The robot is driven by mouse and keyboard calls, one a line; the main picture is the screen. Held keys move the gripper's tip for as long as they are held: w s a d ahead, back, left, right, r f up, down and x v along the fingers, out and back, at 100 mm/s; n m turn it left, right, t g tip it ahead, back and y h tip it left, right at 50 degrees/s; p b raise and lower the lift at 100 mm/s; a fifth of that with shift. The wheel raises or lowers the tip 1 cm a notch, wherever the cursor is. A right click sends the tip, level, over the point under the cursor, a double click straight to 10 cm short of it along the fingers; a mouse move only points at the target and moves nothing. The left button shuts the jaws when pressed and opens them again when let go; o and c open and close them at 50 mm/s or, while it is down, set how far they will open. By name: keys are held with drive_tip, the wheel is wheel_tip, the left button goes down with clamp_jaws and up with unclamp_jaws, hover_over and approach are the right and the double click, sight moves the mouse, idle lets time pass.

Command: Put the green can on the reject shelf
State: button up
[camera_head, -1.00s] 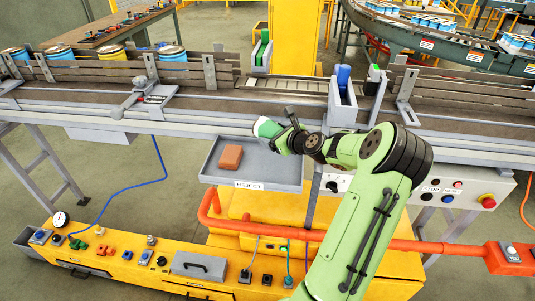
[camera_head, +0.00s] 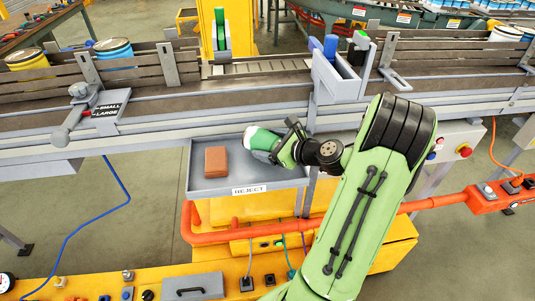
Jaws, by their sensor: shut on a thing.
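The green can (camera_head: 262,139), with a pale end, is held on its side in my gripper (camera_head: 280,149). My gripper is shut on it; the fingers are partly hidden by the wrist. The reject shelf (camera_head: 215,188) is a shallow grey tray with a REJECT label on its front edge. The can and gripper appear over the right back part of the tray. Whether the can touches the tray cannot be told.
A brown-orange block (camera_head: 216,161) lies in the left half of the tray. The conveyor (camera_head: 190,117) runs behind it, with yellow and blue cans (camera_head: 114,50) at the back left. A yellow cabinet and an orange pipe (camera_head: 230,235) are below the tray.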

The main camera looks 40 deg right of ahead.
drive_tip(key=shift+f, duration=1.15)
drive_tip(key=shift+f, duration=0.15)
drive_tip(key=o, duration=1.1)
drive_tip(key=shift+c, duration=0.2)
drive_tip(key=shift+r, duration=0.25)
drive_tip(key=p+v, duration=0.1)
drive_tip(key=v, duration=1.1)
drive_tip(key=w+a+r+n+g+y, duration=0.15)
drive_tip(key=a+n+g, duration=0.25)
drive_tip(key=a+n, duration=0.55)
drive_tip(key=w+a+n+g, duration=0.2)
drive_tip(key=a+n+g, duration=0.2)
drive_tip(key=a+n, duration=0.6)
drive_tip(key=s+a+r+n+h, duration=0.2)
drive_tip(key=s+a+r+n, duration=0.3)
drive_tip(key=s+a+n, duration=0.3)
drive_tip(key=s+n, duration=0.3)
drive_tip(key=n, duration=0.1)
drive_tip(key=shift+s+r+h, duration=0.25)
drive_tip(key=shift+s+h, duration=0.1)
